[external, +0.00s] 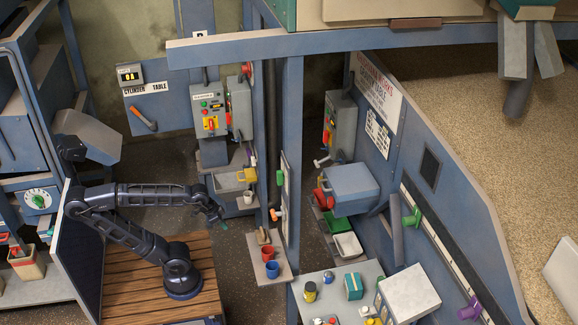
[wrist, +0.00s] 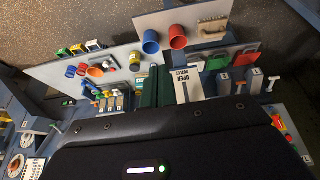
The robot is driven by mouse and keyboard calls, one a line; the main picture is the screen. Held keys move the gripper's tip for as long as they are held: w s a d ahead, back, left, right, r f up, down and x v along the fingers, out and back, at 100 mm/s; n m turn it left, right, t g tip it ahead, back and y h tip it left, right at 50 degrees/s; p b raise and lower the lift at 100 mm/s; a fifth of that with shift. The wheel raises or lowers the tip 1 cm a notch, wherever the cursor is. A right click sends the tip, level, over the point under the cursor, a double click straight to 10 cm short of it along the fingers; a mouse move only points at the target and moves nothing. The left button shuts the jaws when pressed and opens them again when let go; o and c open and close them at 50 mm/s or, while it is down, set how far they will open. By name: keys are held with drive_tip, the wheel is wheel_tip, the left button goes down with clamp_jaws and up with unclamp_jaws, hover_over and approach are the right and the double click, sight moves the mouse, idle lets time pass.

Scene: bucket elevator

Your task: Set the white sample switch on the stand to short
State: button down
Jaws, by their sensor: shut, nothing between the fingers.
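A grey control box (external: 208,110) with a white label, coloured buttons and a red-and-yellow switch is mounted on the stand at the back, left of the blue post. The white sample switch is too small to pick out with certainty. My gripper (external: 216,216) is shut and empty, in front of the stand and lower than the box, apart from it.
A small shelf (external: 262,276) with a red cup (external: 268,253) and a blue cup (external: 272,269) stands right of my gripper. A blue post (external: 292,150) rises behind it. A white cup (external: 248,197) sits low on the stand. Floor between my arm and the stand is open.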

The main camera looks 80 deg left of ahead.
drive_tip(key=w+a+r+n+t+h, duration=0.1)
drive_tip(key=w+a+r+n, duration=0.15)
drive_tip(key=w, duration=0.45)
drive_tip(key=w+a+r+n+t, duration=0.2)
drive_tip(key=w+a+n, duration=0.15)
drive_tip(key=w, duration=0.35)
drive_tip(key=w+a+r+n+t+h, duration=0.1)
drive_tip(key=w+a+r+n, duration=0.1)
drive_tip(key=w+r+n, duration=0.3)
drive_tip(key=w+a+f+n+t+y, duration=0.3)
drive_tip(key=w+a+n, duration=0.5)
drive_tip(key=w+a, duration=0.8)
drive_tip(key=w+a+f+n+g+y, duration=0.15)
drive_tip(key=a+f+n+y, duration=0.35)
drive_tip(key=a, duration=0.7)
drive_tip(key=a+f+n+g+y, duration=0.3)
drive_tip(key=a+f, duration=0.4)
drive_tip(key=a, duration=0.4)
drive_tip(key=s+a+f+n+g+y, duration=0.1)
drive_tip(key=s+a+f+n+g, duration=0.2)
drive_tip(key=a+f, duration=0.5)
drive_tip(key=s+a+f+n+g+y, duration=0.1)
drive_tip(key=s+a+f+n+g, duration=0.3)
drive_tip(key=a+f, duration=0.5)
drive_tip(key=s+a+n, duration=0.1)
drive_tip(key=s, duration=0.1)
drive_tip(key=shift+s+a+n, duration=0.3)
drive_tip(key=shift+a, duration=0.1)
